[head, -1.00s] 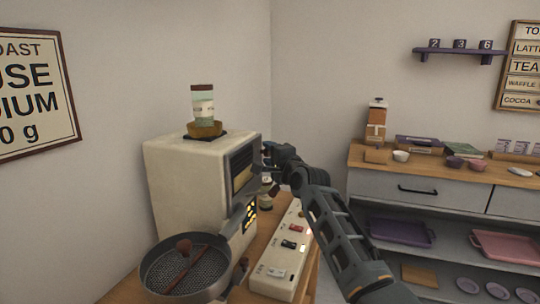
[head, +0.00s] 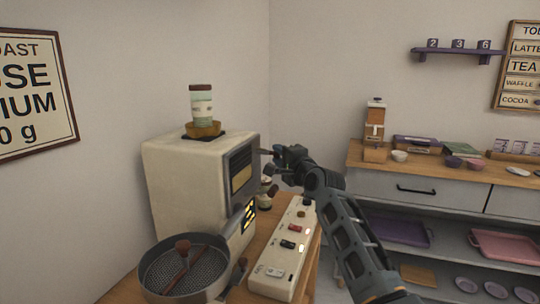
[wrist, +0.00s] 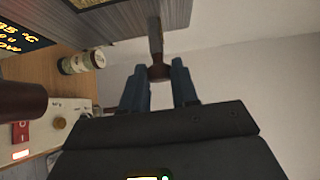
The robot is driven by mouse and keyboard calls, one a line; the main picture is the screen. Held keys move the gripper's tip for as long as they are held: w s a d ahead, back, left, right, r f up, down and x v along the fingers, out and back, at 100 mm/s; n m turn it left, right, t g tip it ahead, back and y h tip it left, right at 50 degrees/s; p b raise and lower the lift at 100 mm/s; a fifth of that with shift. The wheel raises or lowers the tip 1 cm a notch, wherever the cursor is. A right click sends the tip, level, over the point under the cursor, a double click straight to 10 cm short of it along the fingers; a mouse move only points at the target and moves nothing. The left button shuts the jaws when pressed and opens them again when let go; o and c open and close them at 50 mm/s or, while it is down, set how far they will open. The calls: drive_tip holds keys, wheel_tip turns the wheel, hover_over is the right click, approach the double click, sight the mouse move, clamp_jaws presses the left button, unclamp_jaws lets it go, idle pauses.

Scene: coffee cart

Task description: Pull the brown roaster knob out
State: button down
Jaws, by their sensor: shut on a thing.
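The cream roaster (head: 190,185) stands on the wooden cart, its dark front panel facing right. My gripper (head: 283,156) is just right of that panel. In the wrist view my gripper (wrist: 160,74) has its two fingers on either side of the brown roaster knob (wrist: 160,73) and is shut on it. A flat grey rod (wrist: 155,38) runs from the knob to the roaster front. In the head view a short length of the rod (head: 265,151) shows between roaster and gripper; the knob itself is hidden there by the fingers.
A round cooling pan (head: 185,268) sits in front of the roaster. A pale switch panel (head: 283,262) lies below my arm. A labelled jar (wrist: 82,61) stands close by, and a brown handle (wrist: 22,100) is at the wrist view's left edge. Room right of the gripper is free.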

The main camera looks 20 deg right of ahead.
drive_tip(key=shift+s+d+f, duration=0.15)
drive_tip(key=shift+s+d, duration=0.55)
drive_tip(key=shift+d, duration=0.3)
drive_tip(key=c, duration=0.9)
unclamp_jaws()
drive_tip(key=shift+o, duration=0.2)
drive_tip(key=shift+s, duration=0.15)
drive_tip(key=s+d, duration=0.1)
drive_tip(key=s, duration=0.6)
drive_tip(key=shift+s+d, duration=0.15)
drive_tip(key=shift+s, duration=0.1)
